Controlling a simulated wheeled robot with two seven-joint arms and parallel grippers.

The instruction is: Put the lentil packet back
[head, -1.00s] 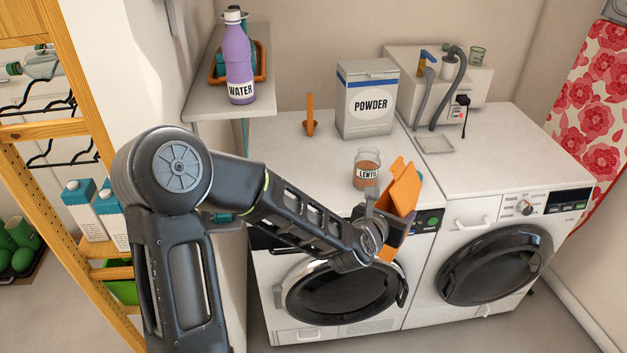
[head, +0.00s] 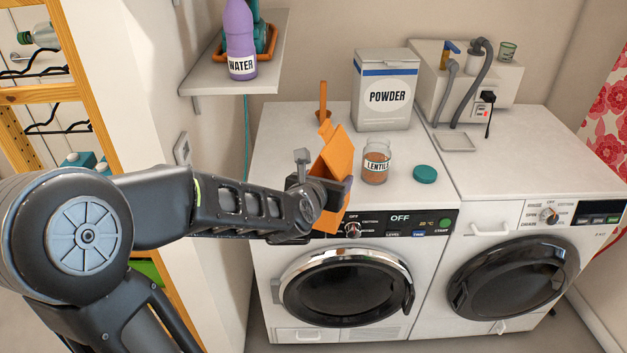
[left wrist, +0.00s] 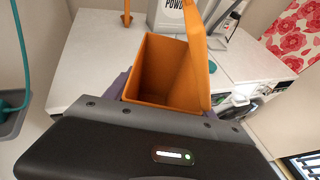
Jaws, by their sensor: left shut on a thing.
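The orange packet (head: 336,152) is held upright above the front left part of the left machine's top, left of the lentil jar. My left gripper (head: 328,192) is shut on its lower part. In the left wrist view the packet (left wrist: 165,75) is open at the top, with a raised flap at right, and the part of its inside that shows looks empty. The glass jar labelled LENTILS (head: 376,164) stands open with brownish contents. A teal lid (head: 425,174) lies to its right. My right gripper is not in view.
An orange scoop-like thing (head: 323,103) stands behind the packet. The POWDER box (head: 386,92) is at the back. A wall shelf (head: 214,78) at left bears a purple WATER bottle (head: 240,42) and an orange tray. The right machine's top (head: 520,145) is mostly clear.

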